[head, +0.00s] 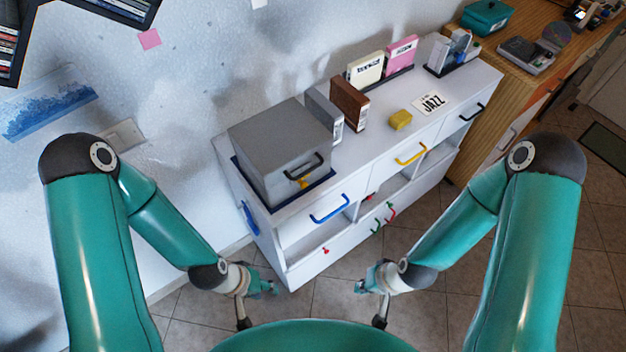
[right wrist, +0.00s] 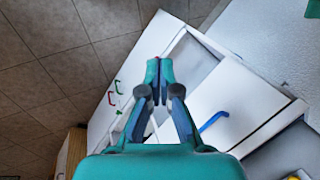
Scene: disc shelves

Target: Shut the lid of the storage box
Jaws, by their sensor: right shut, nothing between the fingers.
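A grey storage box (head: 279,130) sits on a dark blue mat (head: 272,206) at the left end of the white cabinet's top. Its top looks flat and down, with no clear gap. A black handle (head: 303,167) and a small yellow part (head: 304,183) are on its front. My left gripper (head: 272,288) hangs in front of the cabinet, apart from the box; its fingers are too small to judge. My right gripper (head: 362,287) is also low in front of the cabinet; in the right wrist view its fingers (right wrist: 157,76) are shut and empty.
The white cabinet (head: 290,231) has open compartments and a blue handle (head: 330,209). A brown case (head: 349,104) and a grey case (head: 324,112) stand beside the box. A yellow block (head: 400,119) and JAZZ card (head: 432,102) lie right. Tiled floor (head: 320,300) is clear.

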